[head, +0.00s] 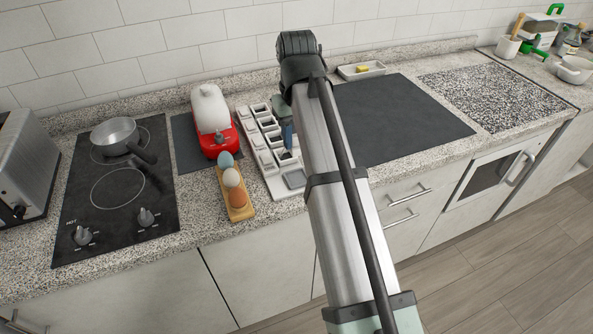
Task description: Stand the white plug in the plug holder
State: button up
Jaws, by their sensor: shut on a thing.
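My gripper (287,136) points down over the right side of a white holder with several square cells (270,187), and my arm covers much of it. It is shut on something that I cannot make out. I cannot pick out the white plug for certain in the head view. The white holder lies on the counter and looks like the plug holder, but this is not certain. Several of its cells look dark inside, others pale. Its right edge is hidden behind my arm.
Left of the holder are a wooden stand (242,214) with egg-shaped pieces and a red appliance with a white top (211,122). A hob (118,190) with a pan (115,133) is further left. A white dish (361,71) stands behind. The dark mat (395,118) at right is clear.

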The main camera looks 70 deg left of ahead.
jog(key=shift+f, duration=4.65)
jog(key=shift+f, duration=0.1)
jog(key=o, duration=1)
jog(key=shift+o, duration=0.2)
notch_tip(320, 180, up, 12)
jog(key=shift+r, duration=0.1)
